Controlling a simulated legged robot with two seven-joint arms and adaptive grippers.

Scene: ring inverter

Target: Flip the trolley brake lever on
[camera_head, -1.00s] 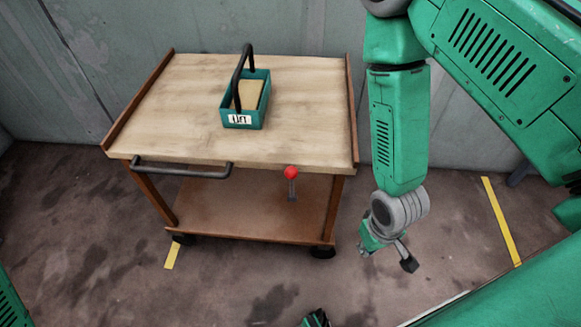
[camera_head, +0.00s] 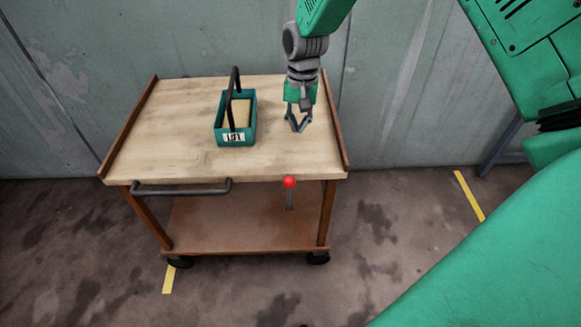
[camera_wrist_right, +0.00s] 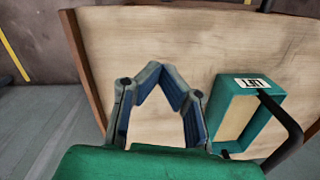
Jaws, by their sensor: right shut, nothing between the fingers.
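The lever does not show in the right wrist view. My left gripper is not in view.
A teal tote (camera_head: 238,138) with a tall black handle and a tan block stands on the tabletop, left of my right gripper. It also shows in the right wrist view (camera_wrist_right: 235,90). Raised wooden sides edge the trolley.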

